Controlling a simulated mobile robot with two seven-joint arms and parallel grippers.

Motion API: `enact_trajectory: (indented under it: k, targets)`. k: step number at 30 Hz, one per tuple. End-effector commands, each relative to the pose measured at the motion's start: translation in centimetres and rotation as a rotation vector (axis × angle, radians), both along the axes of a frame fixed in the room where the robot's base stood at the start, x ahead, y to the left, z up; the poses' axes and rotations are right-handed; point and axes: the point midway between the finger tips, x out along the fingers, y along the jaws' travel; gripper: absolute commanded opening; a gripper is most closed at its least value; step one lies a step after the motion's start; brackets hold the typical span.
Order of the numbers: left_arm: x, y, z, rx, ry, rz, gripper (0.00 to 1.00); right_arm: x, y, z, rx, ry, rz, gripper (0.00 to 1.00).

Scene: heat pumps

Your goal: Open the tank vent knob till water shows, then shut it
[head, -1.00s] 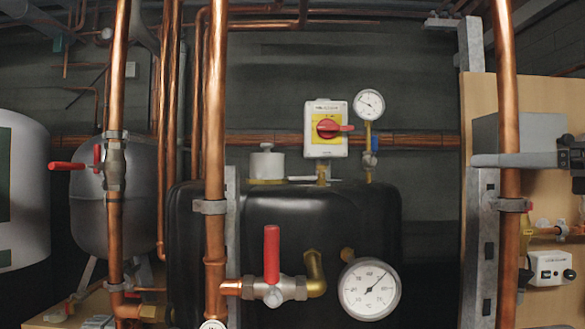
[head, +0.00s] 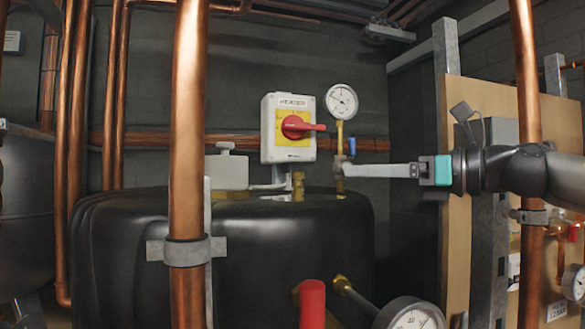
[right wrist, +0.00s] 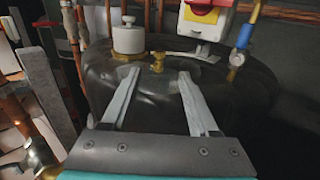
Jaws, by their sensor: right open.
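The black tank (head: 140,250) stands in the middle, and its top shows in the right wrist view (right wrist: 100,60). A small brass fitting (head: 298,186) stands upright on the tank top below the switch; it also shows in the right wrist view (right wrist: 157,62). I cannot tell for sure that it is the vent knob. My right gripper (head: 345,169) reaches in from the right above the tank's right part. In the right wrist view my right gripper (right wrist: 157,72) has its fingers apart, empty, with the brass fitting ahead between the tips, apparently untouched. My left gripper is not in view.
A pale capped cylinder (head: 226,168) stands left of the fitting. A red-and-yellow switch box (head: 288,128) hangs behind. A gauge (head: 341,102) and blue-handled valve (head: 351,147) are close to my right fingers. A copper pipe (head: 187,120) and red handle (head: 313,303) stand in front.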

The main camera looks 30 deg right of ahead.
Motion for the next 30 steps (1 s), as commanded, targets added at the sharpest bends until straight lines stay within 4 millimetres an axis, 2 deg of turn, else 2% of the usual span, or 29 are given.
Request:
enact_trajectory:
  k: [1,6,15,25,30]
  targets:
    - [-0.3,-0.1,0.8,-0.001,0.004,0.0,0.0,0.7,0.4,0.2,0.002,0.005,0.004,0.61]
    - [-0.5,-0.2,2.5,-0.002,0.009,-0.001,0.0,2.8,1.3,0.2,0.001,0.006,0.004,0.61]
    - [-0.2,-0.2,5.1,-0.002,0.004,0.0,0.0,5.7,2.6,0.2,0.002,0.004,0.002,0.61]
    - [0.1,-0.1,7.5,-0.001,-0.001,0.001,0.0,7.9,3.6,0.2,0.002,0.003,0.001,0.61]
    - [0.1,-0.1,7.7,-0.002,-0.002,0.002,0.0,8.5,4.0,0.0,-0.001,0.003,0.003,0.61]
